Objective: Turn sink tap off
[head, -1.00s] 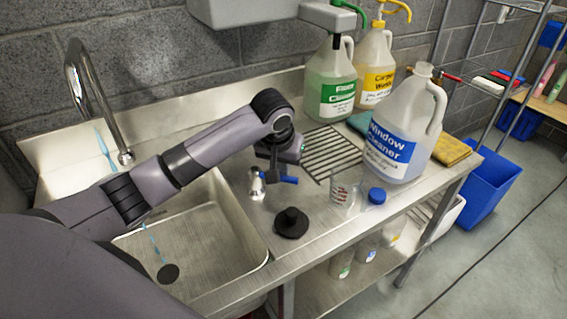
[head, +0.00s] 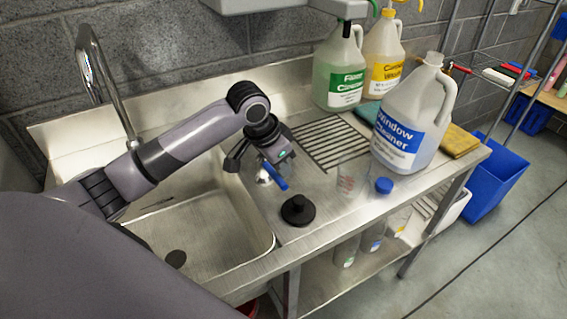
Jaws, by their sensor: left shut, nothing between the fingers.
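The chrome sink tap (head: 90,66) curves up at the back left of the sink. Its spout end is close to my left arm. The tap's handle has a silver base (head: 262,178) and a blue lever (head: 275,177), on the counter right of the basin. The lever points toward the lower right. My left gripper (head: 240,160) is shut and empty, just above and beside the handle, partly covering it; I cannot tell whether they touch. No water shows in the visible basin (head: 215,232). My right gripper is not in view.
A black stopper (head: 298,210) stands in front of the handle. A clear cup (head: 352,177), a blue-capped bottle (head: 383,186) and a window cleaner jug (head: 412,120) stand to the right. Green (head: 338,70) and yellow-labelled (head: 383,55) jugs stand behind.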

